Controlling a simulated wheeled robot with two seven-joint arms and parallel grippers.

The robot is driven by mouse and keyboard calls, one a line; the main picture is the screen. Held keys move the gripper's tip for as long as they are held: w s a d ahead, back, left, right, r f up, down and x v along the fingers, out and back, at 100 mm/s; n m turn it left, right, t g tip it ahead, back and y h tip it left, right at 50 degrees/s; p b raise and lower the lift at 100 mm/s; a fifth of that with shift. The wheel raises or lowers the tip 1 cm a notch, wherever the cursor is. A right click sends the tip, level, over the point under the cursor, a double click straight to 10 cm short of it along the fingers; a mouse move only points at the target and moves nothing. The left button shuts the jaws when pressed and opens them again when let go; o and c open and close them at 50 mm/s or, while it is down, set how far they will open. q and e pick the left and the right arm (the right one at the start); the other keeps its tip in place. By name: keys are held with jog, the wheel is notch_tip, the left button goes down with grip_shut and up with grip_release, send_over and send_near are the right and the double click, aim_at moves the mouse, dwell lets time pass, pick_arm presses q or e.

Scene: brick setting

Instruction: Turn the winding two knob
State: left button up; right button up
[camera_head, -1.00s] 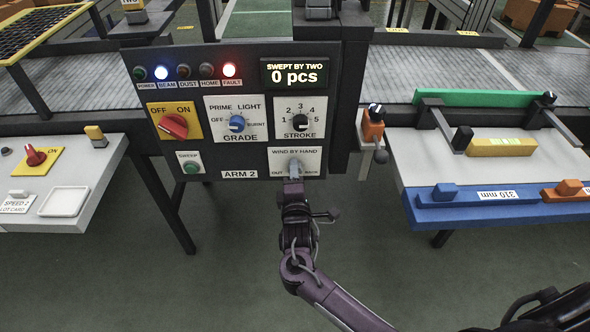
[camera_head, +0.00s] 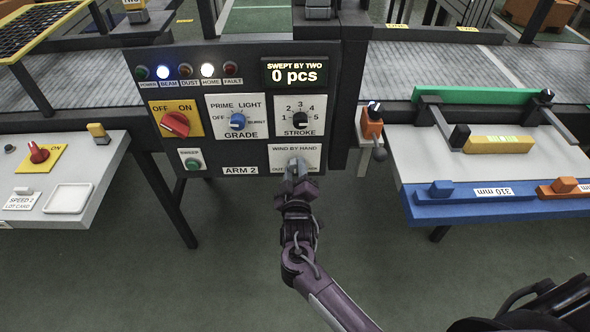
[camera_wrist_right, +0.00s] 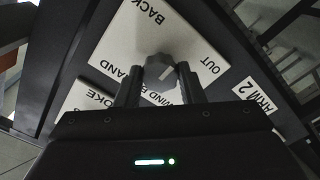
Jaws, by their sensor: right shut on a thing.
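The winding knob, a grey knob with a pale pointer line, shows in the right wrist view (camera_wrist_right: 160,70) on a white plate (camera_wrist_right: 150,45) marked WIND BY HAND, OUT and BACK. In the head view this plate (camera_head: 306,154) is at the lower right of the dark control panel. My right gripper (camera_head: 293,172) reaches up to it from below and covers part of the plate's lower lettering. In the right wrist view my gripper's two fingers (camera_wrist_right: 160,84) stand on either side of the knob, shut on it. My left gripper is not in view.
The panel (camera_head: 225,92) also carries a red OFF/ON switch (camera_head: 174,124), a blue GRADE knob (camera_head: 237,120), a black STROKE knob (camera_head: 299,120) and a green SWEEP button (camera_head: 193,163). The display (camera_head: 294,72) reads 0 pcs. A blue-edged table (camera_head: 480,208) stands right.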

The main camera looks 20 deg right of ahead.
jog(key=shift+m, duration=0.9)
jog(key=o, duration=1)
jog(key=v, duration=0.7)
jog(key=shift+s, duration=0.4)
jog(key=shift+a, duration=0.15)
